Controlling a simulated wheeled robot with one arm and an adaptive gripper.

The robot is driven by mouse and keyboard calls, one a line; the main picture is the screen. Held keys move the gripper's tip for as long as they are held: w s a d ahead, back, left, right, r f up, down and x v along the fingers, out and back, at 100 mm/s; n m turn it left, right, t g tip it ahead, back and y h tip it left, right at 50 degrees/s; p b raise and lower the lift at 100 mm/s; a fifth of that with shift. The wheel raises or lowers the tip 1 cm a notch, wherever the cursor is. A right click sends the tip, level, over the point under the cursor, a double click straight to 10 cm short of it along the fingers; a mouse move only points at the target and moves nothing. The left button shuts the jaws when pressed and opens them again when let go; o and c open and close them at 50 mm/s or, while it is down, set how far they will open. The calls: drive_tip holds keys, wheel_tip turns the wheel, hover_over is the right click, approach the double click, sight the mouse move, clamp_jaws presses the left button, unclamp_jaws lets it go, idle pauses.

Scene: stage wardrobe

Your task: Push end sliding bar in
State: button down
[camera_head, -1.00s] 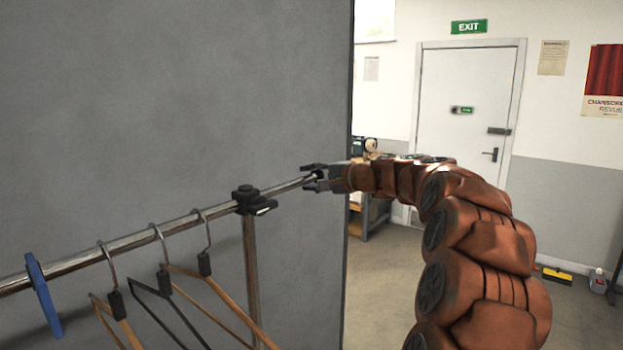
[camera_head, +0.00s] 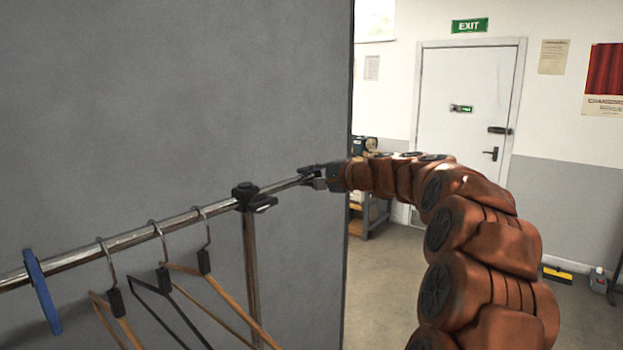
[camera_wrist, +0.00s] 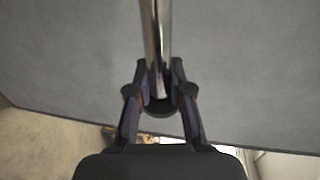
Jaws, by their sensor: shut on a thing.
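The end sliding bar (camera_head: 284,186) is a thin metal bar that sticks out to the right of the black clamp (camera_head: 245,195) on the clothes rail (camera_head: 125,240). My gripper (camera_head: 308,178) is at the bar's right end, shut on it. In the wrist view the bar (camera_wrist: 156,40) comes down from the top between the two fingers of my gripper (camera_wrist: 158,88), with its dark end cap (camera_wrist: 160,108) between them. The fingers hide part of the bar's end in the head view.
Several hangers (camera_head: 206,262) and a blue divider (camera_head: 43,290) hang on the rail. An upright post (camera_head: 251,265) stands under the clamp. A grey panel (camera_head: 170,90) stands close behind. A white door (camera_head: 466,120) and open floor are at the right.

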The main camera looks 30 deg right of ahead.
sight(279, 188)
drive_tip(key=s+a+b, duration=0.1)
drive_tip(key=a, duration=0.2)
drive_tip(key=s+a+b, duration=0.1)
drive_tip(key=a, duration=0.3)
drive_tip(key=s+a+b, duration=0.1)
drive_tip(key=a, duration=0.3)
drive_tip(key=shift+s+b, duration=0.35)
drive_tip(key=shift+s, duration=0.05)
drive_tip(key=c, duration=1)
unclamp_jaws()
drive_tip(key=shift+c, duration=0.2)
drive_tip(key=shift+s, duration=0.1)
drive_tip(key=v, duration=1.2)
